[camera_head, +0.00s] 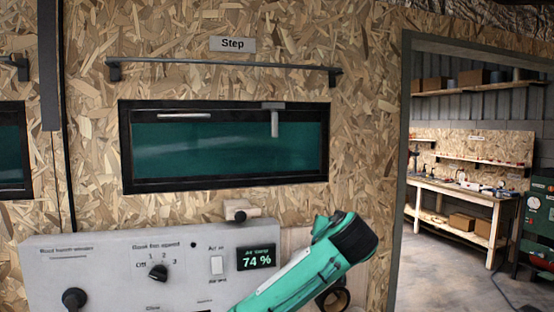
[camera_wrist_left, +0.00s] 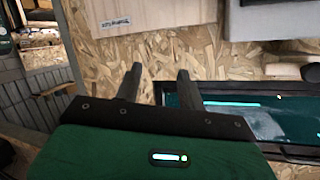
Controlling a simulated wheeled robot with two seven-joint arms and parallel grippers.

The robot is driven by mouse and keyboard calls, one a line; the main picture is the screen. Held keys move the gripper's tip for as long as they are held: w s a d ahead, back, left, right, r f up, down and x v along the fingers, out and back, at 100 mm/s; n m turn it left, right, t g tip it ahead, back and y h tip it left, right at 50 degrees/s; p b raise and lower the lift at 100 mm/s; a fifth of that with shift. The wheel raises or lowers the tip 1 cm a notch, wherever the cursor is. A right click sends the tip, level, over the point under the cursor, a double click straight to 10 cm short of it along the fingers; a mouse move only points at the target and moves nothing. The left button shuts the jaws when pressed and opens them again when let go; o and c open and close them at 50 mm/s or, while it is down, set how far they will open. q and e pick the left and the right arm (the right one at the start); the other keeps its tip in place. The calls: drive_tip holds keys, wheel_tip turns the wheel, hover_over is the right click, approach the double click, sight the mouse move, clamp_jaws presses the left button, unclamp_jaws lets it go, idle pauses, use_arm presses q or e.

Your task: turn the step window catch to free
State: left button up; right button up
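The step window (camera_head: 230,150) is a dark-framed teal pane under a "Step" sign (camera_head: 233,44) in the head view. Its catch (camera_head: 274,122) is a pale grey lever at the top right of the frame, hanging straight down over the glass. My left gripper (camera_wrist_left: 158,76) shows in the left wrist view, its two dark fingers apart with nothing between them. Part of the window (camera_wrist_left: 240,115) lies right of the fingers there; the catch is not visible in that view. My right gripper is in neither view.
A dark rail (camera_head: 225,65) runs above the window. A grey control panel (camera_head: 110,255) with knobs and a "74 %" display stands below it. A pale block with a dark knob (camera_head: 237,211) sits under the window. A doorway to a workshop opens at right.

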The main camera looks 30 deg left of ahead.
use_arm(q)
drive_tip(key=a+r+n+y, duration=0.2)
drive_tip(key=r, duration=0.5)
drive_tip(key=a+r+n+y, duration=0.1)
drive_tip(key=a+r, duration=0.2)
drive_tip(key=r, duration=0.5)
drive_tip(key=n+y, duration=0.3)
drive_tip(key=n, duration=0.1)
approach(276, 122)
drive_tip(key=shift+g, duration=0.3)
drive_tip(key=p+x, duration=0.4)
drive_tip(key=p, duration=0.1)
drive_tip(key=r+p+x, duration=0.1)
drive_tip(key=p+x, duration=0.2)
drive_tip(key=shift+w, duration=0.1)
drive_tip(key=shift+w+a+f+p, duration=0.25)
drive_tip(key=shift+w+a+p, duration=0.1)
drive_tip(key=shift+w+a, duration=0.25)
drive_tip(key=shift+s, duration=0.1)
clamp_jaws()
drive_tip(key=shift+m, duration=0.3)
